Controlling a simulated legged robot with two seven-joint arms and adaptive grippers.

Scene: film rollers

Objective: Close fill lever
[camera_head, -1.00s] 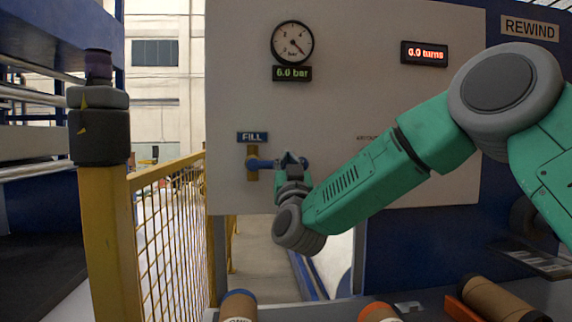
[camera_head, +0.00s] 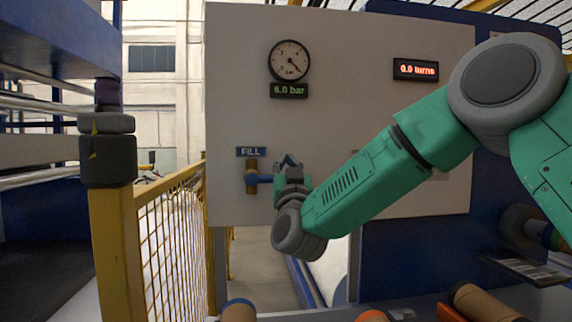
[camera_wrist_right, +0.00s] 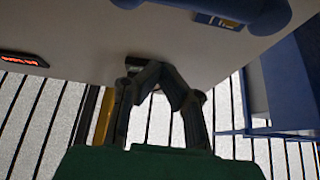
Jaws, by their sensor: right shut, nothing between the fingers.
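The fill lever (camera_head: 264,179) is a blue bar reaching right from a brass valve (camera_head: 252,177) under the FILL sign (camera_head: 251,152) on the pale panel. It lies about horizontal. My right gripper (camera_head: 289,163) is at the lever's right end and covers part of it; I cannot tell if they touch. In the right wrist view, my gripper's fingers (camera_wrist_right: 157,72) are shut and empty close to the panel, with a rounded blue part, likely the lever (camera_wrist_right: 245,10), at upper right, apart from the fingertips. My left gripper is not in view.
A pressure gauge (camera_head: 289,61) sits above a 6.0 bar display (camera_head: 289,90); a red turns display (camera_head: 416,70) is at right. A yellow fence (camera_head: 175,240) stands left of the panel. Brown rolls (camera_head: 486,303) lie along the front edge.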

